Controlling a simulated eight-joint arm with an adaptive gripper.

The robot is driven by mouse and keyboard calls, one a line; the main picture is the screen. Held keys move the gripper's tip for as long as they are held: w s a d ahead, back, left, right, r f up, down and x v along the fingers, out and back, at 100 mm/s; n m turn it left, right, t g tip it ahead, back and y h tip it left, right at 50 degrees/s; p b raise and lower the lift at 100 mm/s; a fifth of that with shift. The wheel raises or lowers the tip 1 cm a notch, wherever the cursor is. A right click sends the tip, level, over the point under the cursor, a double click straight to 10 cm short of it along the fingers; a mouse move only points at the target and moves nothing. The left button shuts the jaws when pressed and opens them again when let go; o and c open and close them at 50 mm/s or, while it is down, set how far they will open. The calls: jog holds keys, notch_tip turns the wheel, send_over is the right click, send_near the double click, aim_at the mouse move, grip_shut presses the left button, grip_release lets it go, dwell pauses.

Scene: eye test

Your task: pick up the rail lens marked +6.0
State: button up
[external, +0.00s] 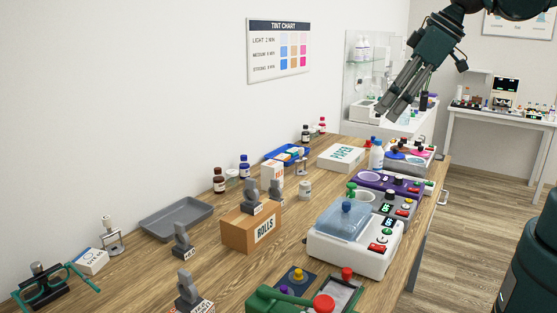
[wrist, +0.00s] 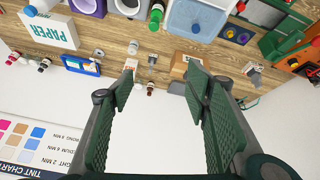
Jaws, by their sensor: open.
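Several grey rail lenses with small white labels are on the wooden table in the external view. One (external: 182,240) stands on the tabletop, left of the brown ROLLS box (external: 238,231). One (external: 187,287) stands at the front on a small box. One (external: 253,194) stands on the ROLLS box, and another (external: 276,191) shows just behind it. The labels are too small to read surely, so I cannot tell which is +6.0. My gripper (external: 396,107) is open and empty, high above the table's far end. In the wrist view its fingers (wrist: 160,85) are spread with nothing between them.
A grey tray (external: 176,219) lies by the wall. A white device with a blue lid (external: 347,222) stands right of the ROLLS box. The PAPER box (external: 341,157), a white-and-blue bottle (external: 376,154) and a purple device (external: 370,183) crowd the far end. Bare wood shows around the tray.

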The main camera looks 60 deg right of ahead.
jog(key=w+a+n+g, duration=0.2)
jog(key=w+a+n, duration=0.35)
jog(key=w, duration=0.85)
jog(key=n+g+b, duration=0.2)
jog(key=n+g, duration=0.2)
jog(key=n, duration=0.6)
send_near(179, 224)
notch_tip(179, 224, down, 7)
jog(key=shift+s+d+f, duration=0.1)
jog(key=shift+d+f, duration=0.05)
jog(key=shift+a+f, duration=0.35)
jog(key=shift+f, duration=0.15)
jog(key=shift+f, duration=1.3)
jog(key=shift+f, duration=0.1)
